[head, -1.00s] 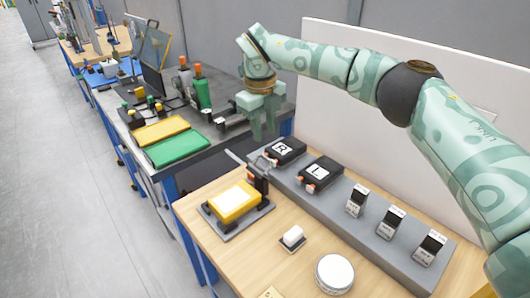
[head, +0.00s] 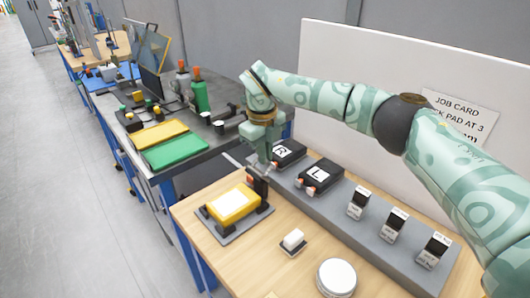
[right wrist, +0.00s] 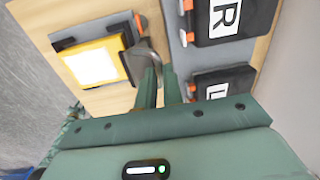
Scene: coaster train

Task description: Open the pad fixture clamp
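The pad fixture (head: 247,222) is a dark plate on the wooden bench, holding a yellow block (head: 232,203) with a white top. It also shows in the right wrist view (right wrist: 92,62). My right gripper (head: 262,158) is just above the clamp, fingers pointing down. The handle is beside and partly behind the left-hand finger; contact cannot be told. My left gripper is out of view.
Black boxes marked R (head: 289,152) and L (head: 321,174) sit on a grey ledge (head: 341,205) close right of the gripper. Small dispensers stand further along it. A white board (head: 400,80) stands behind.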

